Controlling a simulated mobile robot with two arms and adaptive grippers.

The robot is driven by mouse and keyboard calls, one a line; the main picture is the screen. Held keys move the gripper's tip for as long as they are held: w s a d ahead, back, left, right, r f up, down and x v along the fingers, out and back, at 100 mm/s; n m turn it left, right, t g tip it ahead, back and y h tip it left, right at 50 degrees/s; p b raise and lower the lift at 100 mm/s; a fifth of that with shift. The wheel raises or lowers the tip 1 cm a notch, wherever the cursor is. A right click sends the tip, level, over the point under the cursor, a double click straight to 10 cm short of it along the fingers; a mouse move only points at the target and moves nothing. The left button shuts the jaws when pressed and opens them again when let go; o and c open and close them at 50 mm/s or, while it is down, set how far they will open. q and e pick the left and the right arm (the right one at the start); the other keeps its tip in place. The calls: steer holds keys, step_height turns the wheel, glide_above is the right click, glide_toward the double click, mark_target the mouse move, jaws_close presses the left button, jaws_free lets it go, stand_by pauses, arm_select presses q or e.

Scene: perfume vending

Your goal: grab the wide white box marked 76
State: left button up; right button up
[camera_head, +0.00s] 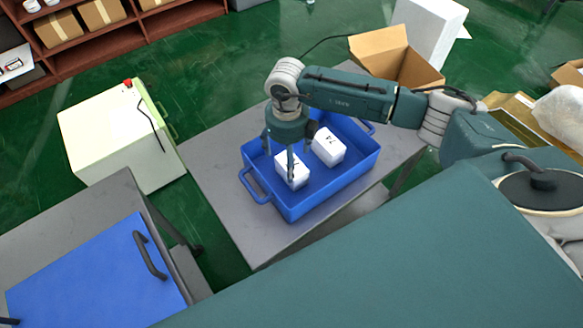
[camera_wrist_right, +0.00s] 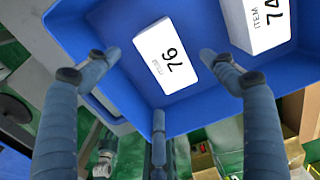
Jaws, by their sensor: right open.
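The white box marked 76 (camera_wrist_right: 166,56) lies in the blue tray (camera_wrist_right: 83,22) in the right wrist view, its label face up. In the head view this box (camera_head: 298,172) is at the left part of the tray (camera_head: 331,192), partly hidden by my gripper. My right gripper (camera_head: 290,172) is over the box, fingers pointing down. In the wrist view its fingers (camera_wrist_right: 158,58) are spread wide, one on each side of the box, with nothing held. I cannot tell whether they touch it. My left gripper is not in view.
A second white box marked 74 (camera_head: 328,146) sits in the tray to the right of box 76; it also shows in the wrist view (camera_wrist_right: 258,22). The tray walls surround both boxes. The tray stands on a grey table (camera_head: 222,190). An open cardboard box (camera_head: 392,58) is behind.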

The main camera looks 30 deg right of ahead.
steer(key=shift+f, duration=0.35)
step_height(320, 180, down, 4)
steer(key=shift+w+d+r+p, duration=0.1)
steer(key=shift+w+r+p, duration=0.1)
steer(key=shift+p, duration=0.75)
steer(key=shift+f, duration=0.45)
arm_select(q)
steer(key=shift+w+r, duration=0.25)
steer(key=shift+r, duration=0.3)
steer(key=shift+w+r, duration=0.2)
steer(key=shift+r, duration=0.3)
arm_select(e)
steer(key=c, duration=1.3)
